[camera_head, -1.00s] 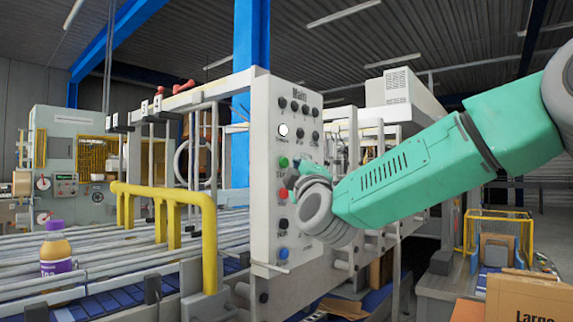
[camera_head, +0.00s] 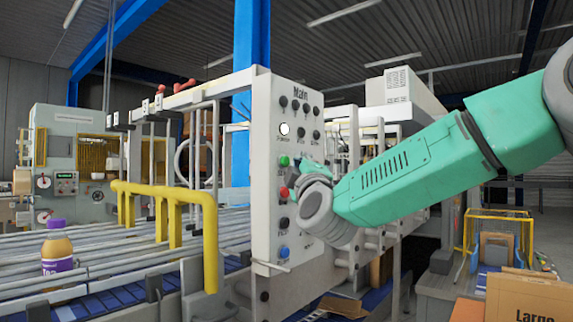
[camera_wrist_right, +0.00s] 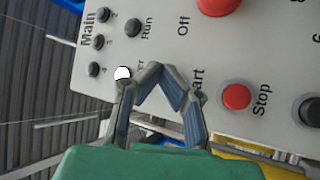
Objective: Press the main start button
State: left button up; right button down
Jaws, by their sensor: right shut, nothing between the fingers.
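The light grey control panel (camera_head: 262,215) marked "Main" stands upright at the middle of the head view. Its green button (camera_head: 284,161) sits above a red button (camera_head: 283,193). My right gripper (camera_head: 304,170) is close to the panel's face, beside these buttons. In the right wrist view my right gripper (camera_wrist_right: 168,82) is shut and empty in front of the panel. It covers part of a label ending in "art", and the green button is hidden there. The red Stop button (camera_wrist_right: 236,97) is in plain sight to its right. Contact with the panel cannot be told. My left gripper is not in view.
A white lamp (camera_wrist_right: 122,74) is beside one finger. A yellow rail (camera_head: 165,193) and a conveyor with a bottle (camera_head: 57,250) lie left of the panel.

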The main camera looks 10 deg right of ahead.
jog(key=shift+a, duration=0.15)
jog(key=shift+w+a+r+p, duration=0.1)
jog(key=shift+w+r+p, duration=0.05)
jog(key=shift+w+p, duration=0.15)
